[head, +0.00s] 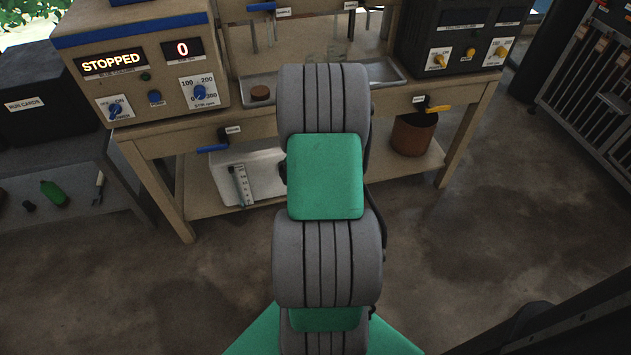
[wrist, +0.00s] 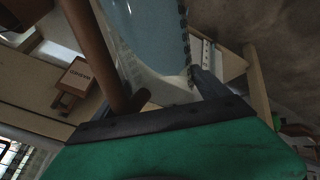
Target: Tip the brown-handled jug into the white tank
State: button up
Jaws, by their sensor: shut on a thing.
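My gripper (wrist: 165,92) shows in the wrist view, with a dark finger on the right, and is shut on the jug. The jug's brown handle (wrist: 95,48) runs down the left side towards the jaws. A pale blue, see-through body (wrist: 155,38) beside it looks like the jug, tilted in this picture; its rim and contents are not clear. In the head view my arm hides my gripper and the jug. The white tank (head: 266,172) is on the bench's lower shelf, left of my arm, with a white scale on its front. Its right part is hidden.
The wooden bench (head: 165,140) carries a control box (head: 140,65) reading STOPPED and 0, a metal tray (head: 385,71) and a dark box (head: 455,40). A brown bucket (head: 412,138) stands on the lower shelf. A side table (head: 55,185) is at left. The floor right of my arm is clear.

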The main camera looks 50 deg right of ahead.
jog(key=shift+r, duration=0.15)
jog(key=shift+w+r+g+p, duration=0.25)
jog(key=shift+w+g+p, duration=0.05)
jog(key=shift+p, duration=0.2)
jog(key=shift+f, duration=0.1)
jog(key=shift+w+r+g+p, duration=0.2)
jog(key=shift+w+g+p, duration=0.2)
jog(key=shift+g, duration=0.2)
dwell(0.4)
